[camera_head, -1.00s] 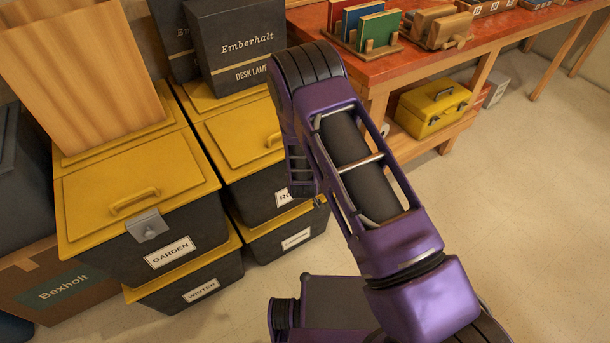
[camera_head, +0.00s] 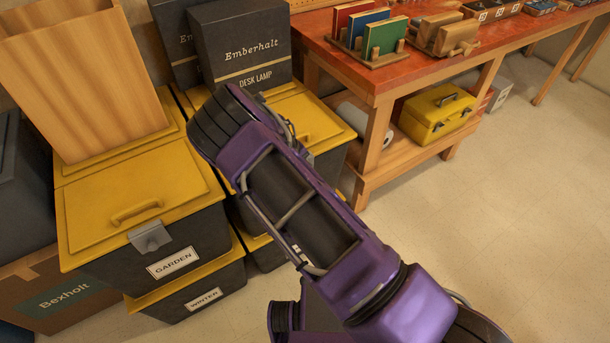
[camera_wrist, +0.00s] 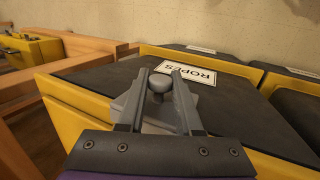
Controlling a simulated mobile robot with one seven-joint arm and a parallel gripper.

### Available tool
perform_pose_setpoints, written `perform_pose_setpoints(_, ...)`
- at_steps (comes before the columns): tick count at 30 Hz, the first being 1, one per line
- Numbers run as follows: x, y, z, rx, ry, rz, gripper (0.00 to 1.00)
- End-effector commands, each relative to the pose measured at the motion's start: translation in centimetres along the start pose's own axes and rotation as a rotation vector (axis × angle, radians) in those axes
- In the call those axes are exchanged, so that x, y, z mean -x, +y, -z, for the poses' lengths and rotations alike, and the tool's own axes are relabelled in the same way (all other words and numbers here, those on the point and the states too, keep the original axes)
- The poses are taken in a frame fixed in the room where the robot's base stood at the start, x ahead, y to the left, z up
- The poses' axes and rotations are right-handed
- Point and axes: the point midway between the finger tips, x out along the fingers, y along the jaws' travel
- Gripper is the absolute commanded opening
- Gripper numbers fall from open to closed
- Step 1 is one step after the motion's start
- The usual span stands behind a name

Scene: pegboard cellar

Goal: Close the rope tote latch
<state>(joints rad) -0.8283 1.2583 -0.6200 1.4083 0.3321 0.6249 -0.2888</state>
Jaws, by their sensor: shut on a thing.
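The rope tote, dark with yellow edging, shows its ROPES label upside down in the wrist view (camera_wrist: 100,72). In the head view its yellow lid (camera_head: 302,122) is partly covered by my arm. Its grey latch (camera_wrist: 159,83) has a round knob and sits between the two fingers of my gripper (camera_wrist: 160,92) in the wrist view. My gripper is shut on the latch. In the head view my arm hides the rope tote's label and latch. I cannot tell whether the latch lies flat against the tote.
The garden tote (camera_head: 140,205), with its own grey latch (camera_head: 150,237), stands to the left on the winter tote (camera_head: 205,297). A desk lamp box (camera_head: 240,45) stands behind. A workbench (camera_head: 375,78) with a yellow toolbox (camera_head: 432,110) underneath is to the right. The floor at right is clear.

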Motion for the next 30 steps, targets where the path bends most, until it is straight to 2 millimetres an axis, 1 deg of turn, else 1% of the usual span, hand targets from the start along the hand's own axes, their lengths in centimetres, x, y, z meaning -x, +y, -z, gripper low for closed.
perform_pose_setpoints(6,-0.04,0.11,-0.08,0.013,-0.037,0.000,0.00)
perform_pose_setpoints(19,-0.05,0.14,-0.21,0.017,-0.046,0.000,0.00)
perform_pose_setpoints(20,-0.05,0.14,-0.21,0.017,-0.046,0.000,0.39)
perform_pose_setpoints(21,-0.05,0.14,-0.21,0.017,-0.046,0.000,0.46)
perform_pose_setpoints(24,-0.03,0.11,-0.19,0.017,-0.045,0.000,0.63)
perform_pose_setpoints(30,0.01,0.07,-0.16,0.018,-0.044,0.001,0.63)
